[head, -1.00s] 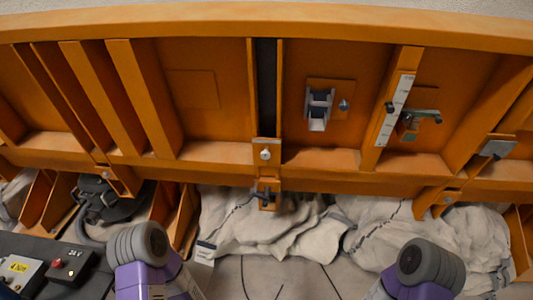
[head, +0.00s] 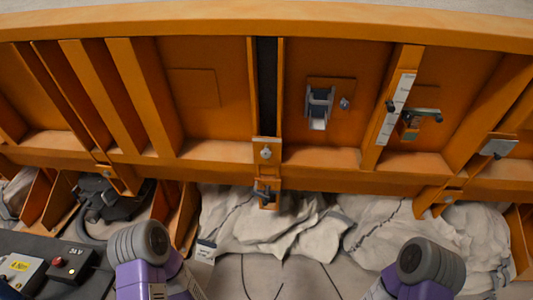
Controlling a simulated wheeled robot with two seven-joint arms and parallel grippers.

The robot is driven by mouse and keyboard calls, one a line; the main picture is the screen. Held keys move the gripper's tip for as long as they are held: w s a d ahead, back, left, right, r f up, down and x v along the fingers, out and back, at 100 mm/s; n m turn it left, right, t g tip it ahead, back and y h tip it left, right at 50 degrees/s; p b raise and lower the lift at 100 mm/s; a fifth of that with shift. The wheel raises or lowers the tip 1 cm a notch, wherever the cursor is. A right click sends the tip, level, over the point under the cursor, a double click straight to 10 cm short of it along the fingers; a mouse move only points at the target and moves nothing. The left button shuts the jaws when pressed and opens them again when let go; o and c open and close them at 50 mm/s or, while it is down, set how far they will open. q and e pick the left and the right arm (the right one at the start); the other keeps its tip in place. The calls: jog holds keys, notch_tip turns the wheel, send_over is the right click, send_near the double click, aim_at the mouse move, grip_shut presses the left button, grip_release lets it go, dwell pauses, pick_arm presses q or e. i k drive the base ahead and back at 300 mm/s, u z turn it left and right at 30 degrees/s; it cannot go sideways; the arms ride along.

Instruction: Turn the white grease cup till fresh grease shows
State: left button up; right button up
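A small pale cup-like fitting (head: 266,153) sits on a bracket on the middle upright of the orange frame (head: 220,154). It is the likeliest white grease cup, but it is too small to be sure. A bluish-grey round knob (head: 345,103) sits on the panel to its right. I cannot make out any grease on either. Neither of my grippers is in view. Only purple and grey links of my arms show at the bottom, apart from the frame.
A grey bracket (head: 319,105), a white scale strip (head: 395,108) and a dark handle (head: 424,114) project from the orange panels. Crumpled pale cloth (head: 265,225) lies beneath. A control box with a red button (head: 65,263) stands at lower left.

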aim_at(265, 153)
jog(key=k, duration=0.55)
jog(key=u, duration=0.65)
jog(key=i, duration=0.75)
jog(key=z, duration=0.55)
jog(key=i, duration=0.65)
jog(key=z, duration=0.65)
